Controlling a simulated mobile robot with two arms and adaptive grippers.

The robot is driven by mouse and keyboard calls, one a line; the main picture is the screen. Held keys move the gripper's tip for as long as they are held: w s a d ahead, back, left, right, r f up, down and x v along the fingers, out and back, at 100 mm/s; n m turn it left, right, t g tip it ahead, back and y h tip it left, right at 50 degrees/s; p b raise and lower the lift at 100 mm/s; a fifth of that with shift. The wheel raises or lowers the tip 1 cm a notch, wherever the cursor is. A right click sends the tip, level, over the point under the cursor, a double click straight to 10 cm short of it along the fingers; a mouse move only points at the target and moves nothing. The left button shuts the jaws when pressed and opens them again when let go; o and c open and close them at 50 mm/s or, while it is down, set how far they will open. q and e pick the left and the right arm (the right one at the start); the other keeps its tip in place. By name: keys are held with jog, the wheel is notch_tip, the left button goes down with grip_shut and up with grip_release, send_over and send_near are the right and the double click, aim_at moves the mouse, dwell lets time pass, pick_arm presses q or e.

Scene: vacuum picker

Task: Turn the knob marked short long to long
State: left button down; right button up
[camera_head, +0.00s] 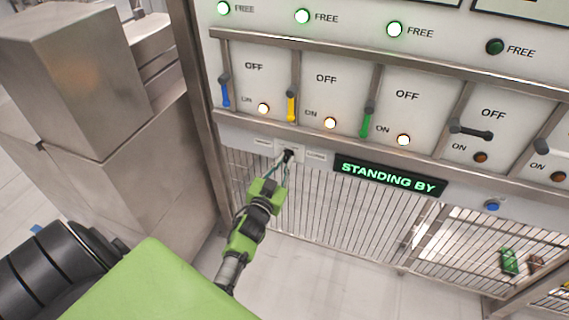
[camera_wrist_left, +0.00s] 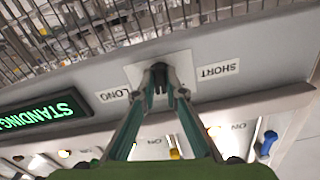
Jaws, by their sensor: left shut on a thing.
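The dark knob (camera_head: 288,154) sits on a pale plate (camera_head: 297,153) on the panel's lower front strip. In the left wrist view, which is upside down, the knob (camera_wrist_left: 158,73) lies between the SHORT label (camera_wrist_left: 218,71) on the right and the LONG label (camera_wrist_left: 117,94) on the left. My left gripper (camera_head: 285,165) reaches up from below and is shut on the knob. In the left wrist view its green-grey fingers (camera_wrist_left: 160,88) converge on the knob from both sides. Which label the knob points to cannot be told. My right gripper is not in view.
A green-lit STANDING BY display (camera_head: 389,176) is right of the knob. Levers with blue (camera_head: 225,94), yellow (camera_head: 291,106) and green (camera_head: 366,122) handles stand above, behind a metal rail. A wire grille (camera_head: 330,217) is below. A blue button (camera_head: 492,205) is farther right.

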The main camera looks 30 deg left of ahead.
pick_arm(q)
jog(key=m, duration=0.4)
jog(key=shift+w+a+r+m+b, duration=0.1)
jog(key=shift+r+m+b, duration=0.2)
jog(key=shift+b, duration=0.1)
dwell(0.4)
jog(key=c, duration=2.1)
grip_release()
jog(key=shift+f, duration=0.2)
jog(key=shift+s, duration=0.45)
jog(key=v, duration=1.1)
